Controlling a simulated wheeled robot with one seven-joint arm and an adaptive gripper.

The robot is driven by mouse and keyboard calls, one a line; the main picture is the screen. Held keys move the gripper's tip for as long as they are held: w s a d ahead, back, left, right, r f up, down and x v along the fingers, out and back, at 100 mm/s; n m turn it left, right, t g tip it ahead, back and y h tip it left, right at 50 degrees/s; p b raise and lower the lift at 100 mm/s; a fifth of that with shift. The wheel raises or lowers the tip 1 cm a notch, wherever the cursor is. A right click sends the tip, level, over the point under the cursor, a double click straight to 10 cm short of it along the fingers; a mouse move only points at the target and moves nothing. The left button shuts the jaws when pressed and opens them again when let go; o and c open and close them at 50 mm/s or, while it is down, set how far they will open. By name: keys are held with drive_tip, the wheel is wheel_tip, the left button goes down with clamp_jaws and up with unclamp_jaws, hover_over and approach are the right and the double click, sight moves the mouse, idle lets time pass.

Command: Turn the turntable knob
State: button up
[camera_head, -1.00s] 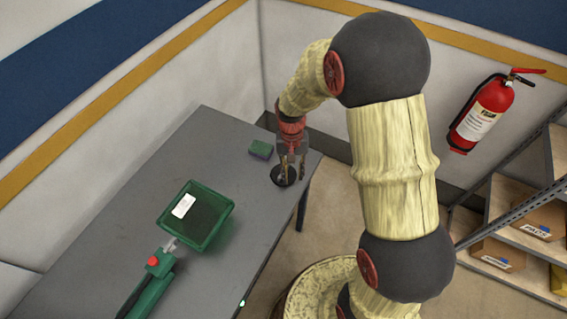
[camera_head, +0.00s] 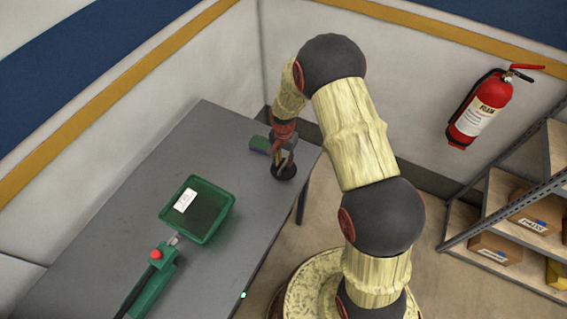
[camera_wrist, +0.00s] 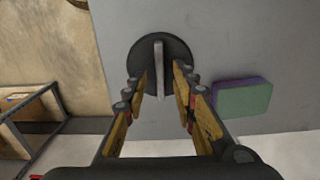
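The turntable knob is a dark round disc (camera_wrist: 178,50) with a thin grey upright grip bar (camera_wrist: 159,68) across it, set on the grey table (camera_head: 110,215). In the head view the disc (camera_head: 285,172) is near the table's far right corner, partly covered by my gripper (camera_head: 284,160). In the wrist view my gripper (camera_wrist: 160,78) is open, with one finger on each side of the grip bar. A gap shows between the bar and each finger. I cannot tell how far the fingertips are above the disc.
A green and purple block (camera_wrist: 243,97) lies close beside the disc. A green tray (camera_head: 222,212) and a green device with a red button (camera_head: 155,254) are nearer on the table. A fire extinguisher (camera_head: 480,110) hangs on the wall, by shelves with boxes (camera_head: 497,247).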

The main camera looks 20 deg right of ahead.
sight(284, 167)
drive_tip(key=shift+f, duration=1.15)
drive_tip(key=shift+c, duration=1.1)
clamp_jaws()
